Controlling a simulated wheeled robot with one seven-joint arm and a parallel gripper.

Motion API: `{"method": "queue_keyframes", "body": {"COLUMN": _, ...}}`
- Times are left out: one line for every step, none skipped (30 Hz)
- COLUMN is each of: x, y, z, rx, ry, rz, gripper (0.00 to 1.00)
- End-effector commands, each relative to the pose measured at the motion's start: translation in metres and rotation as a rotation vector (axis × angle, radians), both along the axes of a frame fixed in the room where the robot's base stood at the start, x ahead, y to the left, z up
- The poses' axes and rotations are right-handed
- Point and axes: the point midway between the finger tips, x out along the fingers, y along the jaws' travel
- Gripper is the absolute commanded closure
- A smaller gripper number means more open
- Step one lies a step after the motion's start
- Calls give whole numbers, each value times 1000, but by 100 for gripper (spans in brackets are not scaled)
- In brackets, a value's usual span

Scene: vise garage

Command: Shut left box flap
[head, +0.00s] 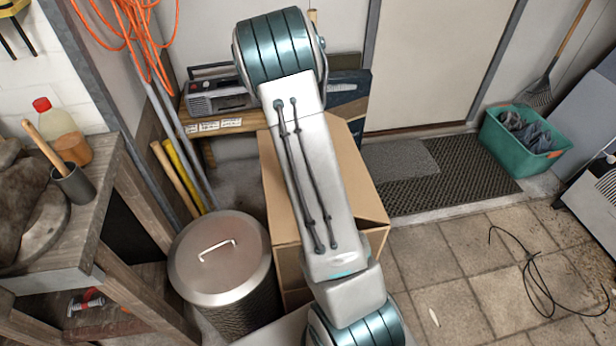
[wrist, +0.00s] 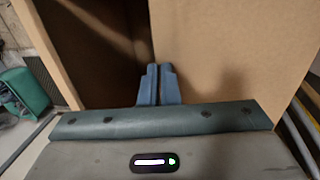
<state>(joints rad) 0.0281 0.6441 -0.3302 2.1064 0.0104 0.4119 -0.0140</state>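The cardboard box (head: 354,165) stands on the floor in the middle of the head view, largely covered by my arm. An opening shows low at its near side, with a cardboard panel (head: 376,241) at the right. I cannot tell the left flap clearly there. In the wrist view, a broad light cardboard panel (wrist: 235,50) fills the right, and the dark box interior (wrist: 95,45) is at the left. My gripper (wrist: 158,72) has its blue fingers together near the panel's left edge, with no object visible between them. Contact with the panel is unclear. The gripper is outside the head view.
A lidded metal bin (head: 222,258) stands close left of the box. Poles (head: 175,170) lean behind it. A wooden workbench (head: 75,235) is at the left. A green tub (head: 520,148) and a black cable (head: 540,285) are at the right. Floor tiles right of the box are mostly clear.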

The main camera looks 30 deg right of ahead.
Motion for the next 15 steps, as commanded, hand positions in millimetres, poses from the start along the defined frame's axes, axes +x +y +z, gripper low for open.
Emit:
{"method": "queue_keyframes", "body": {"x": -4, "y": -2, "z": -5, "rx": 0, "ry": 9, "rz": -5, "gripper": 100}}
{"method": "queue_keyframes", "body": {"x": -4, "y": -2, "z": -5, "rx": -1, "ry": 9, "rz": -5, "gripper": 100}}
{"method": "queue_keyframes", "body": {"x": -4, "y": -2, "z": -5, "rx": -1, "ry": 10, "rz": -5, "gripper": 100}}
{"method": "queue_keyframes", "body": {"x": -4, "y": -2, "z": -5, "rx": -1, "ry": 10, "rz": -6, "gripper": 100}}
{"method": "queue_keyframes", "body": {"x": -4, "y": -2, "z": -4, "rx": -1, "ry": 10, "rz": -6, "gripper": 100}}
{"method": "queue_keyframes", "body": {"x": -5, "y": -2, "z": -2, "rx": -1, "ry": 10, "rz": -6, "gripper": 100}}
{"method": "queue_keyframes", "body": {"x": -5, "y": -2, "z": 0, "rx": -1, "ry": 10, "rz": -6, "gripper": 100}}
{"method": "queue_keyframes", "body": {"x": -5, "y": -2, "z": 3, "rx": -1, "ry": 10, "rz": -6, "gripper": 100}}
{"method": "queue_keyframes", "body": {"x": -5, "y": -2, "z": 7, "rx": -1, "ry": 9, "rz": -6, "gripper": 100}}
{"method": "queue_keyframes", "body": {"x": -5, "y": -2, "z": 12, "rx": -2, "ry": 8, "rz": -5, "gripper": 100}}
{"method": "queue_keyframes", "body": {"x": -4, "y": -1, "z": 17, "rx": -2, "ry": 7, "rz": -3, "gripper": 100}}
{"method": "queue_keyframes", "body": {"x": -4, "y": 0, "z": 24, "rx": -2, "ry": 6, "rz": -2, "gripper": 100}}
{"method": "queue_keyframes", "body": {"x": -3, "y": 0, "z": 29, "rx": -2, "ry": 4, "rz": -1, "gripper": 100}}
{"method": "queue_keyframes", "body": {"x": -3, "y": 1, "z": 35, "rx": -3, "ry": 2, "rz": 1, "gripper": 100}}
{"method": "queue_keyframes", "body": {"x": -2, "y": 2, "z": 44, "rx": -2, "ry": -1, "rz": 2, "gripper": 100}}
